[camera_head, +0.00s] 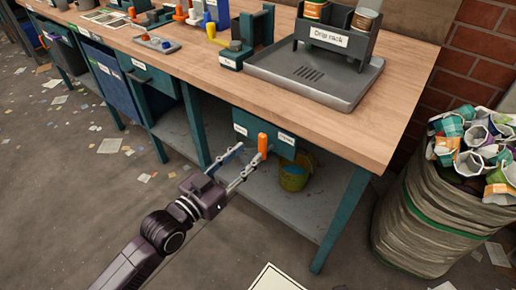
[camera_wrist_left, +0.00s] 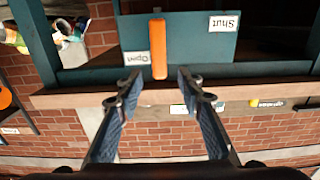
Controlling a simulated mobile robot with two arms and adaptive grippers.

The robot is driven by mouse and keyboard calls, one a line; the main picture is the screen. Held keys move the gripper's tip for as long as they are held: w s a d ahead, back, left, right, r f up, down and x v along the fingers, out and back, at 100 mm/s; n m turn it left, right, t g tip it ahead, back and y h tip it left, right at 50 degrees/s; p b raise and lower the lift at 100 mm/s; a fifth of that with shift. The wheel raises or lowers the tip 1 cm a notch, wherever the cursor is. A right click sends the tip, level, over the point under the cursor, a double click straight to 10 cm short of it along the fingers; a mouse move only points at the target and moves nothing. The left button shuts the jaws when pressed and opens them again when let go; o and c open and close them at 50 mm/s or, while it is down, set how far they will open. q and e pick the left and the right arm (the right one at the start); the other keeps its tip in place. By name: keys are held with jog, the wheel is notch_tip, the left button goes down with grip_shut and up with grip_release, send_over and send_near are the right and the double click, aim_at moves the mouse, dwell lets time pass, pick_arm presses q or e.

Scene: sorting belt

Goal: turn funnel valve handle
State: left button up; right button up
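The orange valve handle (camera_head: 263,145) stands upright on a teal panel (camera_head: 251,122) under the front edge of the workbench. It also shows in the left wrist view (camera_wrist_left: 158,48), where the picture is upside down. There the "Open" label (camera_wrist_left: 143,57) is right beside the handle, and the "Shut" label (camera_wrist_left: 224,22) is farther off to the right. My left gripper (camera_head: 248,152) is open and empty in front of the handle. In the wrist view its fingertips (camera_wrist_left: 160,76) lie on either side of the handle's near end, with gaps visible. My right gripper is not in view. No funnel is clearly visible.
The wooden benchtop (camera_head: 217,92) overhangs the panel. A drip rack (camera_head: 334,40) stands on a grey tray (camera_head: 312,87). A bucket (camera_head: 293,177) sits on the lower shelf (camera_head: 285,209). A full waste sack (camera_head: 428,220) stands at right. Floor space in front is mostly clear.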

aim_at(261, 141)
pick_arm(q)
jog(key=x, duration=0.7)
jog(key=shift+w+d+r+b, duration=0.15)
jog(key=shift+w+d+b, duration=0.15)
jog(key=shift+b, duration=0.1)
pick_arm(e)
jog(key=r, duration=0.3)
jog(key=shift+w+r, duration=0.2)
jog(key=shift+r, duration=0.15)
pick_arm(q)
grip_shut()
